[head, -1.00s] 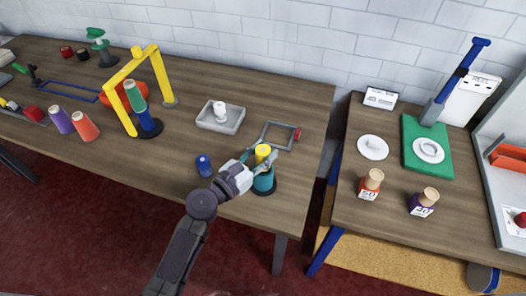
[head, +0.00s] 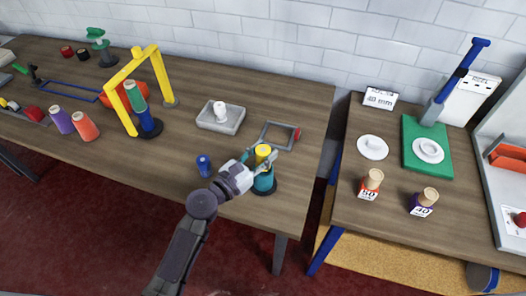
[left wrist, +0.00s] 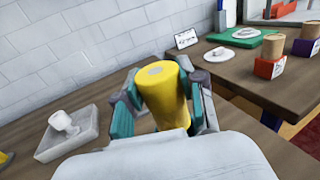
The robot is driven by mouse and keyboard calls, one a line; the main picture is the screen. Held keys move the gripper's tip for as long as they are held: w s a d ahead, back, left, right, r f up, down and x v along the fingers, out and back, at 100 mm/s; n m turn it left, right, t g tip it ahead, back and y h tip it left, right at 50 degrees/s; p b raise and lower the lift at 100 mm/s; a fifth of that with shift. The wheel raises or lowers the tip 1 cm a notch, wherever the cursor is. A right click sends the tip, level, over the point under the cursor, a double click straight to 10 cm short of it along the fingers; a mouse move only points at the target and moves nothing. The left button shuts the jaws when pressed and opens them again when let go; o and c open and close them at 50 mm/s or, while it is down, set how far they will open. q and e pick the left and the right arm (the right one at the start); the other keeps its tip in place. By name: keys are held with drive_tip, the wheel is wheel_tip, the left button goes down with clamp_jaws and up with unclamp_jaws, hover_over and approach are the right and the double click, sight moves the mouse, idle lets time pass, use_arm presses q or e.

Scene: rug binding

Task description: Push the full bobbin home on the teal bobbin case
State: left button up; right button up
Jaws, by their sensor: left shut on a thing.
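The yellow bobbin (head: 263,151) stands upright at the top of the teal bobbin case (head: 264,183), near the table's front right corner. The case has a dark round base. My left gripper (head: 259,162) reaches in from the front left and is shut on the yellow bobbin. In the left wrist view the bobbin (left wrist: 163,92) sits between the two fingers, its flat top showing. The fingers hide the join between bobbin and case, so I cannot tell how deep it sits. My right gripper is not in view.
A blue spool (head: 203,165) stands just left of my gripper. A grey tray (head: 236,125) with a white piece and a grey frame with a red knob (head: 296,134) lie behind. A yellow arch (head: 126,70) stands farther left. A gap separates the right table (head: 335,215).

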use_arm(q)
drive_tip(key=shift+f+b, duration=2.1)
drive_tip(key=shift+f, duration=0.25)
drive_tip(key=o, duration=1.2)
drive_tip(key=shift+r, duration=0.1)
drive_tip(key=shift+s+a, duration=0.15)
drive_tip(key=v, duration=1.1)
drive_tip(key=shift+s+a, duration=0.25)
